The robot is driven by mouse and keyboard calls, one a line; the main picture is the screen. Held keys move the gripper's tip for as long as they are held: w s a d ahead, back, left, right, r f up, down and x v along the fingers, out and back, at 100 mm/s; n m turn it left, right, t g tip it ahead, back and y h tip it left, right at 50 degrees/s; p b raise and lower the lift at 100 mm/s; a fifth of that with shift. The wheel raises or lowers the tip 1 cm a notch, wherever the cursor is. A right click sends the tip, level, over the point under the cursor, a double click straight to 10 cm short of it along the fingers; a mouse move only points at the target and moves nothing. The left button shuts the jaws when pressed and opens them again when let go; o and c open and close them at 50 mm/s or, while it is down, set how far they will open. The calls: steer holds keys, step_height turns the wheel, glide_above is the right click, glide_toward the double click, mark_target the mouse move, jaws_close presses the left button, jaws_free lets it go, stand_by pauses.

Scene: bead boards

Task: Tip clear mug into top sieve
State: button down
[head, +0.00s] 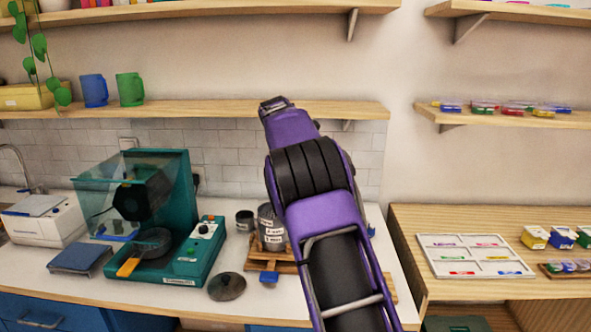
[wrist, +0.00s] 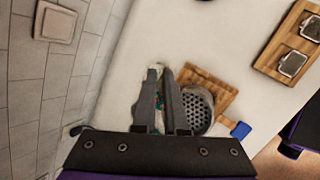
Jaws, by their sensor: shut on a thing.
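My gripper (wrist: 160,75) is shut on the clear mug (wrist: 159,101) in the wrist view. Small coloured beads show between its fingers. Much of the mug is hidden by the fingers, and its tilt cannot be told. The top sieve (wrist: 194,107), a grey round one with a holed plate, is just right of the fingers; the right finger partly overlaps it in the picture. In the head view the grey labelled sieve stack (head: 271,230) stands on a wooden stand left of my arm. My gripper and the mug are hidden behind my arm there.
A small dark cup (head: 244,220) stands left of the stack. A dark round disc (head: 227,287) lies in front. A green machine (head: 190,250) with a clear hood is farther left. A wooden board (wrist: 296,40) with two metal pieces lies at upper right; pale counter between is clear.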

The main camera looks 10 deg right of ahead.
steer(key=shift+a+f+t+h, duration=0.15)
steer(key=shift+f+t+h, duration=0.15)
steer(key=shift+f+h, duration=0.15)
steer(key=shift+s+a+f, duration=0.1)
steer(key=shift+a, duration=0.05)
steer(key=shift+s+a+r+t+h, duration=0.15)
steer(key=shift+t+h, duration=0.45)
steer(key=shift+s+a+r+t+h, duration=0.1)
steer(key=shift+t+h, duration=0.45)
steer(key=shift+t, duration=0.05)
steer(key=shift+s+a+t+h, duration=0.2)
steer(key=shift+t+h, duration=0.3)
steer(key=shift+h, duration=0.1)
steer(key=shift+f+b, duration=0.1)
steer(key=shift+b, duration=0.4)
steer(key=shift+s+a+t+h+b, duration=0.15)
steer(key=shift+t+h+b, duration=0.35)
steer(key=shift+b, duration=1.15)
